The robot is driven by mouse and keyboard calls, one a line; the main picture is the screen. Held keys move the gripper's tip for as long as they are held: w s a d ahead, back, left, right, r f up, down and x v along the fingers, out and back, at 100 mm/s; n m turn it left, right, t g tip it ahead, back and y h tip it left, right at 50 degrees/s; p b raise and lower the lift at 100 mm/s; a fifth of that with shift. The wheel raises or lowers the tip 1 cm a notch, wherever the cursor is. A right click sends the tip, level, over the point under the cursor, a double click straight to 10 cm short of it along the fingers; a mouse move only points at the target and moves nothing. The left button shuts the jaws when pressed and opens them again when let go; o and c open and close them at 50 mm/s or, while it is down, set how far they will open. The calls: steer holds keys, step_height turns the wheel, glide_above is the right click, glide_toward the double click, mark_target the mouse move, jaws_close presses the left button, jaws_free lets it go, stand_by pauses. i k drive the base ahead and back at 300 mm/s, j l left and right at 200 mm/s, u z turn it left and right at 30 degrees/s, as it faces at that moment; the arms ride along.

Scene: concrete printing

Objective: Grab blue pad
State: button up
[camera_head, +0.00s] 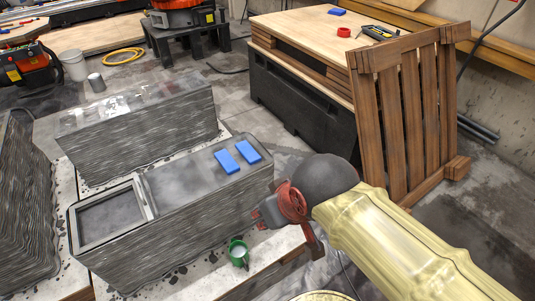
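Two blue pads lie side by side on top of the grey printed concrete block: a left pad (227,161) and a right pad (248,151). Another small blue block (337,12) lies on the wooden board table at the back. My gripper (259,217), red and dark, is at the end of my arm, to the right of the concrete block's front side. In the picture it is below and to the right of the two pads, apart from them. Nothing shows held in it. Its fingers are too small and turned to tell their opening.
The concrete block (200,215) has a framed opening (112,212) at its left. A green cup (238,253) stands on the board below it. A wooden pallet (412,110) leans at right against a dark crate (300,105). A second block (140,130) stands behind.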

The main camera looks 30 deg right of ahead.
mark_target(225, 159)
steer(key=z, duration=0.2)
steer(key=i+l+u, duration=0.1)
steer(key=l, duration=0.25)
steer(key=i+l, duration=0.3)
steer(key=i+l+u, duration=0.15)
steer(key=l, duration=0.2)
steer(key=i+l+u, duration=0.1)
steer(key=l, duration=0.25)
steer(key=i, duration=0.1)
